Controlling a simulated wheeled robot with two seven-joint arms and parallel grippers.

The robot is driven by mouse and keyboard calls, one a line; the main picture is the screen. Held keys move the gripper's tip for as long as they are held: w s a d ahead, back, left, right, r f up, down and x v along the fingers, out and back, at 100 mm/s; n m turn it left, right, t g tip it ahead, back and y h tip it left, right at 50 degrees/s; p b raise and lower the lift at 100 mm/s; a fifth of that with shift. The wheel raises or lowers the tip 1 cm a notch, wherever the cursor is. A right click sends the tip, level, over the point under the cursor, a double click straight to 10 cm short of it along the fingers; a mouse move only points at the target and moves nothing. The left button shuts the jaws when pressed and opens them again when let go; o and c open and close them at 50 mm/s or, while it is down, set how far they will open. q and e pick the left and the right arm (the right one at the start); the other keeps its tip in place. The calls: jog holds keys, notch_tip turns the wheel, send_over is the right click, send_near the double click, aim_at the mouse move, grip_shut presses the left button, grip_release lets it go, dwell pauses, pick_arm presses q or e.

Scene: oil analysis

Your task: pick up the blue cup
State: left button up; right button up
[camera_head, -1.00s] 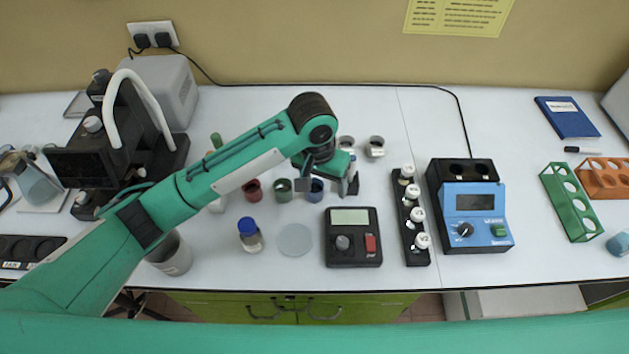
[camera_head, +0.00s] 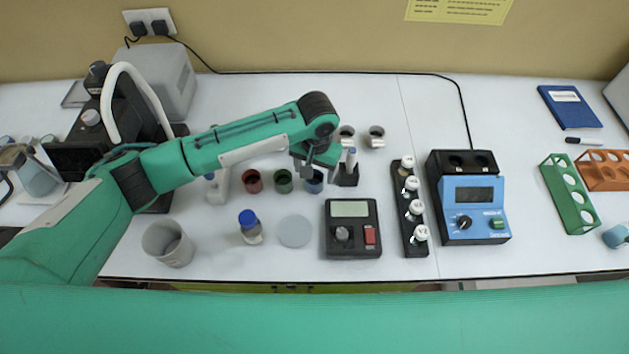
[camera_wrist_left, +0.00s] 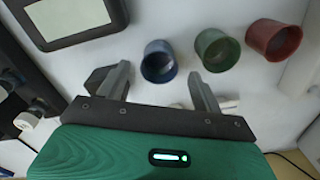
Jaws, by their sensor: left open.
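The blue cup (camera_head: 314,182) stands on the white bench at the right end of a row with a green cup (camera_head: 283,181) and a red cup (camera_head: 252,181). My left gripper (camera_head: 311,168) is just behind and above the blue cup, partly hidden by its own wrist. In the left wrist view the blue cup (camera_wrist_left: 159,62) lies ahead, between the lines of the two fingers of the open gripper (camera_wrist_left: 162,76). Nothing is held. The green cup (camera_wrist_left: 217,50) is close beside the right finger. My right gripper is not in view.
A dark holder (camera_head: 346,177) stands just right of the blue cup. Two grey cups stand behind it. A black scale (camera_head: 352,228), a blue-capped bottle (camera_head: 250,226) and a round pale disc (camera_head: 295,231) are in front. A grey beaker (camera_head: 168,244) stands front left.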

aim_at(314, 179)
pick_arm(q)
notch_tip(314, 179, down, 4)
jog(key=shift+w+f+p, duration=0.1)
jog(key=shift+f+p, duration=0.1)
jog(key=shift+p, duration=0.7)
jog(key=shift+f, duration=0.25)
jog(key=c, duration=1.1)
jog(key=shift+o, duration=0.2)
